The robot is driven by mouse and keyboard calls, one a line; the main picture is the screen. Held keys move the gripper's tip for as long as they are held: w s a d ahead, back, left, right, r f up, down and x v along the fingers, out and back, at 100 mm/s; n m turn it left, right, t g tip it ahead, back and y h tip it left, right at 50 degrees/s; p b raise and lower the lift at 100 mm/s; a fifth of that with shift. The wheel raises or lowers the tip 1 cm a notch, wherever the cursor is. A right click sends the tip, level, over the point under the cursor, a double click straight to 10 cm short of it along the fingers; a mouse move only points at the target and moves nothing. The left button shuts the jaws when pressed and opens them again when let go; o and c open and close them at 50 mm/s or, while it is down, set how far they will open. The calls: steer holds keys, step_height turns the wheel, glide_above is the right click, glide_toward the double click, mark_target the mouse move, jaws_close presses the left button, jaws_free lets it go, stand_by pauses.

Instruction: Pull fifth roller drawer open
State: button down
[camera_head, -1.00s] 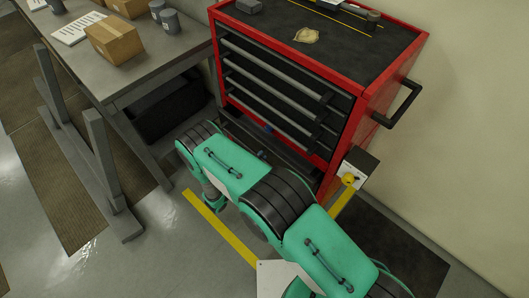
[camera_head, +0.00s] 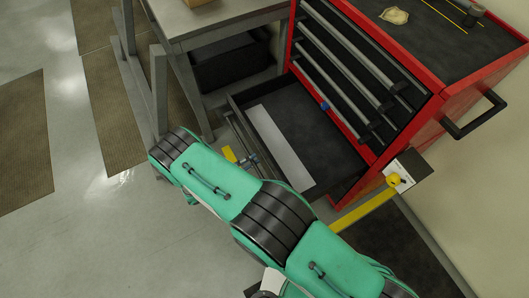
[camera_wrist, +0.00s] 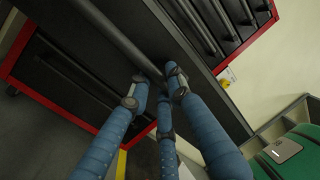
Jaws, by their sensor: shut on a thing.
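The red roller cabinet (camera_head: 478,88) has black drawers with grey bar handles. A low drawer (camera_head: 325,150) stands pulled well out; its dark floor and a pale strip (camera_head: 278,142) inside show in the head view. The drawers above it are shut. In the wrist view, the bar handle (camera_wrist: 118,35) runs along the front of the open drawer. My gripper (camera_wrist: 158,88) has its blue fingers closed on this handle near its lower end. In the head view my arm hides most of the gripper and part of the drawer front.
A grey workbench (camera_head: 205,22) stands left of the cabinet, with a dark bin (camera_head: 232,62) under it. A side handle (camera_head: 475,118) and a box with a yellow knob (camera_head: 394,179) stick out at the cabinet's right. Floor at the left is clear, with brown mats (camera_head: 25,135).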

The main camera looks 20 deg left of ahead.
steer(key=shift+s+a+r, duration=0.15)
steer(key=shift+s+a, duration=0.25)
steer(key=shift+a, duration=0.25)
steer(key=shift+s+a+r, duration=0.15)
steer(key=shift+s+a, duration=0.2)
steer(key=shift+a, duration=0.25)
steer(key=c, duration=1.6)
jaws_free()
steer(key=shift+c, duration=0.2)
steer(key=shift+d+f, duration=0.1)
steer(key=shift+s+d, duration=0.1)
steer(key=shift+f, duration=0.1)
steer(key=v, duration=1.2)
